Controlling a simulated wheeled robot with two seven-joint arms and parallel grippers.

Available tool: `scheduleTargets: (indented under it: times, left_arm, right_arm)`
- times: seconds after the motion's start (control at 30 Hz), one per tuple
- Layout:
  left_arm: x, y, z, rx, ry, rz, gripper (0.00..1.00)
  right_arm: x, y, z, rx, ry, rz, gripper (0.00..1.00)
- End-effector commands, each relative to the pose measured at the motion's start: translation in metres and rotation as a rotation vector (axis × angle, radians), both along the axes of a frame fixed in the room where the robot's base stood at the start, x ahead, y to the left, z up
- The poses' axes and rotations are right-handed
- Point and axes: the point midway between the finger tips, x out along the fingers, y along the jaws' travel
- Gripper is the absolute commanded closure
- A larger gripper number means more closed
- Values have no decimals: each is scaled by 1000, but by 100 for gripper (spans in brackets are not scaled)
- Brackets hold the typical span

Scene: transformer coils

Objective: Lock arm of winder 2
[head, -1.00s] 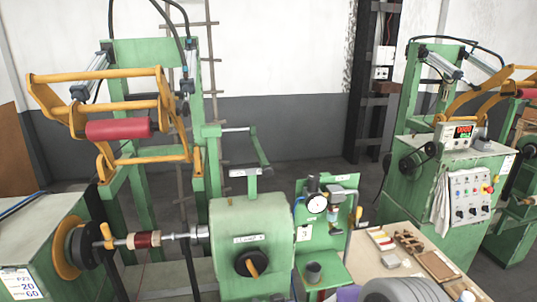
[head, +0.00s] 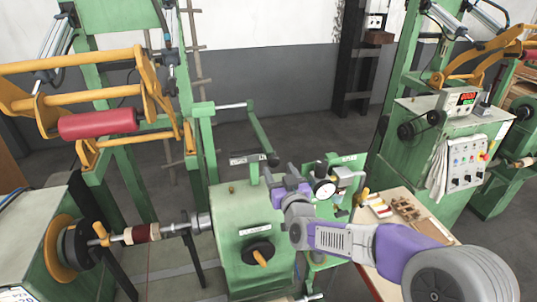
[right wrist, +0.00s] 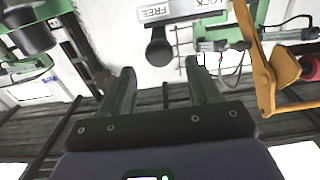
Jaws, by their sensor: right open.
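The near green winder (head: 235,235) has a green lock arm (head: 262,136) at its back, ending in a dark round knob (head: 272,159). A white label plate (head: 248,158) sits beside the knob. In the right wrist view the label (right wrist: 185,10) reads LOCK and FREE upside down, and the black knob (right wrist: 159,52) lies just beyond and between my fingertips. My right gripper (head: 269,178) is open and empty, close to the knob and not closed on it. My left gripper is not in view.
A yellow frame with a red roller (head: 97,124) stands left of the winder. A dial gauge (head: 325,188) is close to my right wrist. A table (head: 372,275) with small parts is at right. A second green winder (head: 440,165) stands behind it.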

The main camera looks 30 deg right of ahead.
Motion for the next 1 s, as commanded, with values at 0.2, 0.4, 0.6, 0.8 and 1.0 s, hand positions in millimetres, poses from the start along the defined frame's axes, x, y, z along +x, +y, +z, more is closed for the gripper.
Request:
scheduleTargets:
  times: [0.2,0.4,0.6,0.8,1.0]
  left_arm:
    - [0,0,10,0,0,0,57]
    - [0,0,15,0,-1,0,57]
    - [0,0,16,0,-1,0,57]
    - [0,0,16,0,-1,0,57]
    - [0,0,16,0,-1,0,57]
  right_arm:
    - [33,-7,1,-2,3,1,38]
    - [55,-13,0,-1,2,1,38]
    - [62,-15,0,-1,1,1,38]
    - [63,-15,0,-1,1,1,38]
    - [62,-15,0,-1,1,1,68]
